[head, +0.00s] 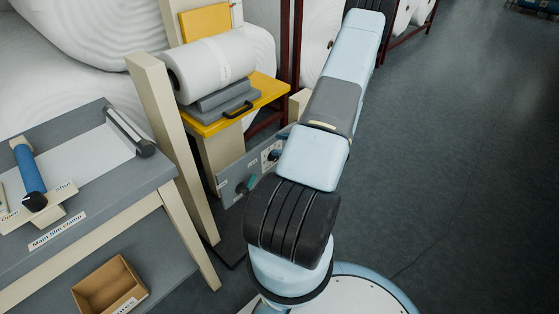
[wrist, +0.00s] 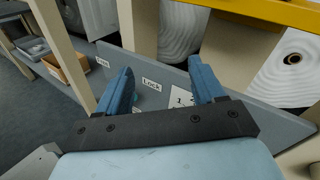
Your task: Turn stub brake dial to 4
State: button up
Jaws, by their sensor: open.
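A grey control panel (head: 232,180) stands low beneath the yellow shelf in the head view. In the wrist view the panel (wrist: 150,58) shows a "Lock" label (wrist: 151,84) and part of a white plate with a "1" (wrist: 181,98). The plate's dial and setting are hidden behind my gripper. My gripper (wrist: 160,72) is open in front of the panel, its blue fingers apart, with no dial visibly held between them.
The yellow shelf (head: 268,92) with a white roll (head: 210,68) overhangs the panel. A cream post (head: 170,140) and grey bench (head: 90,210) stand to the left. A cardboard box (head: 110,287) sits on the lower shelf. Open floor (head: 460,170) lies right.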

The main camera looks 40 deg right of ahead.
aim_at(277, 158)
jog(key=s+d+f+m+t+h, duration=0.2)
jog(key=s+f+m+h, duration=0.2)
jog(key=f, duration=0.3)
jog(key=s+d+f+m+t+h, duration=0.25)
jog(key=s+f+m+h, duration=0.2)
jog(key=f, duration=0.25)
jog(key=shift+m+g, duration=0.25)
jog(key=w, duration=1.4)
jog(key=shift+w+a+f, duration=0.1)
jog(key=shift+a+f, duration=0.1)
jog(key=shift+a, duration=0.1)
jog(key=shift+c, duration=0.5)
jog(key=c, duration=0.9)
jog(key=shift+d, duration=0.15)
jog(key=shift+c, duration=0.3)
